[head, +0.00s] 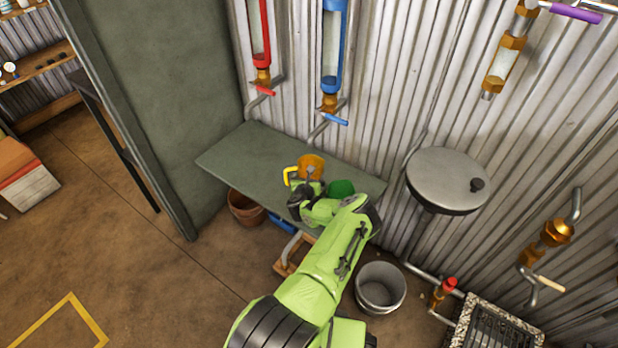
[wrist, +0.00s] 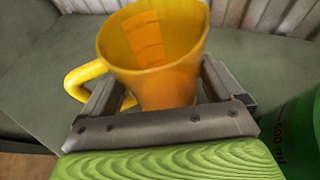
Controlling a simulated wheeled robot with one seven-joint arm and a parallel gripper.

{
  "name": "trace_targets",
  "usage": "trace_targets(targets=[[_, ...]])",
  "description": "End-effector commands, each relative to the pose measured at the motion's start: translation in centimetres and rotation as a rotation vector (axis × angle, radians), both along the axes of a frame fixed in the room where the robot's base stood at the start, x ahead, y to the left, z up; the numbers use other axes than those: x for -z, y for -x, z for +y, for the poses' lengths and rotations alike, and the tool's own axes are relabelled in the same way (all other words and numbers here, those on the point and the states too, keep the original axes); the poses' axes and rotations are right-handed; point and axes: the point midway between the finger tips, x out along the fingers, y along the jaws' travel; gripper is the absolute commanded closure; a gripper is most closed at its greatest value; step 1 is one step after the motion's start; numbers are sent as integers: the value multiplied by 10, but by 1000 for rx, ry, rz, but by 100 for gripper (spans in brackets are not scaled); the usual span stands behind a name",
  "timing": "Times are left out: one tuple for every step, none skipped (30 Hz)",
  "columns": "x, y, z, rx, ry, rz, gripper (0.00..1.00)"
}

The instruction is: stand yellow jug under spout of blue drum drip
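The yellow jug (head: 311,165) stands upright on the grey-green bench (head: 250,150), its yellow handle to the left. In the wrist view the jug (wrist: 160,60) shows its open, empty-looking top and graduation marks inside. My gripper (head: 308,186) is at the jug's near side. In the wrist view its fingers (wrist: 162,85) lie on both sides of the jug's body, the left one between body and handle. Whether they press on it is unclear. A blue-framed tube (head: 334,45) with a brass valve, blue lever (head: 336,119) and bent grey spout pipe (head: 320,132) hangs on the wall behind the bench.
A green jug (head: 341,187) stands just right of my gripper. A red-framed tube (head: 260,35) with its own lever hangs left of the blue one. The bench's left part is clear. A grey bucket (head: 380,288) and a round metal basin (head: 448,178) are to the right.

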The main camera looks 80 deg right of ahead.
Motion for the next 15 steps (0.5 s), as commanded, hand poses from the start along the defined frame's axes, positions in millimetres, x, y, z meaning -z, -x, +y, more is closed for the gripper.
trace_targets(targets=[[2, 0, 1, -1, -3, 1, 0], [2, 0, 1, -1, -3, 1, 0], [2, 0, 1, -1, -3, 1, 0], [1, 0, 1, -1, -3, 1, 0], [1, 0, 1, -1, -3, 1, 0], [2, 0, 1, -1, -3, 1, 0], [1, 0, 1, -1, -3, 1, 0], [1, 0, 2, -1, -3, 1, 0], [-1, 0, 5, -3, -3, 1, 0], [-3, 0, 8, -3, -3, 1, 0], [-5, 0, 12, -4, -3, 1, 0], [-9, 1, 19, -4, -4, 1, 0], [-13, 2, 26, -2, -6, 1, 0], [-16, 1, 34, -5, -5, 0, 0], [-21, 1, 45, -7, -6, 1, 0]])
